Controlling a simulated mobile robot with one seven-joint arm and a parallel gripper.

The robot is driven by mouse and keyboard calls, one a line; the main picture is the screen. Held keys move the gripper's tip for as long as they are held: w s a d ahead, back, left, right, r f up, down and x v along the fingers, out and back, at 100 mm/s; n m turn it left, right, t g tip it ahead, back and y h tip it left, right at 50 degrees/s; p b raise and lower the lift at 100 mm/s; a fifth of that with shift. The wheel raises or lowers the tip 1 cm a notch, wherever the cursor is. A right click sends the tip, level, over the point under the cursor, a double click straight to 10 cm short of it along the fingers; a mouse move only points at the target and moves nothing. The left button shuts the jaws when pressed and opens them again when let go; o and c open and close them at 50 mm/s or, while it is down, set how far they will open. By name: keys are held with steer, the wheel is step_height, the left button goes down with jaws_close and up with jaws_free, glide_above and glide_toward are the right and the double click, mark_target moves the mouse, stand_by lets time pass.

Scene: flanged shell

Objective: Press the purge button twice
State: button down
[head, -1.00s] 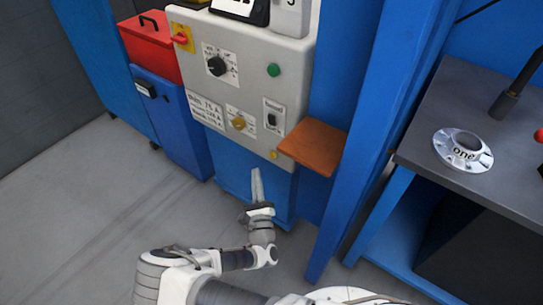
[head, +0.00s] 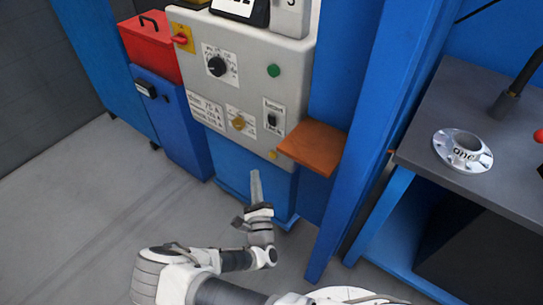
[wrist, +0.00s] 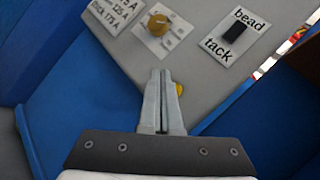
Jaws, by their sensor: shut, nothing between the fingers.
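A grey control panel (head: 262,88) stands on a blue cabinet. A small yellow button (head: 273,154) sits near its lower edge, below the bead/tack switch (head: 272,119); I see no purge label on it. In the wrist view the yellow button (wrist: 179,89) shows just right of my fingertips and is partly hidden behind the right finger. My gripper (head: 255,172) is shut and empty, pointing up toward the panel's lower edge. In the wrist view my gripper (wrist: 161,74) has its fingers together; whether they touch the button I cannot tell.
A yellow knob (head: 239,123) is left of the switch. A green button (head: 273,70) and black dial (head: 216,66) are higher up. A brown shelf (head: 313,147) juts out to the right of the yellow button. A flanged part (head: 462,150) lies on the dark bench.

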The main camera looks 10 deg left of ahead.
mark_target(273, 156)
steer(key=s+n, duration=0.1)
steer(key=n, duration=0.4)
steer(key=s+a+n, duration=0.1)
steer(key=n, duration=0.4)
steer(key=s+n, duration=0.1)
steer(key=n, duration=0.5)
steer(key=shift+a+r+g+p, duration=0.25)
steer(key=shift+r+g+p, duration=0.05)
steer(key=shift+g, duration=0.1)
steer(key=shift+w, duration=0.1)
steer(key=w+d, duration=0.4)
steer(key=w, duration=0.3)
steer(key=shift+w+d+b, duration=0.2)
steer(key=shift+w+b, duration=0.05)
steer(key=shift+b, duration=0.2)
stand_by(1.4)
steer(key=shift+w+d, duration=0.2)
steer(key=shift+w, duration=0.15)
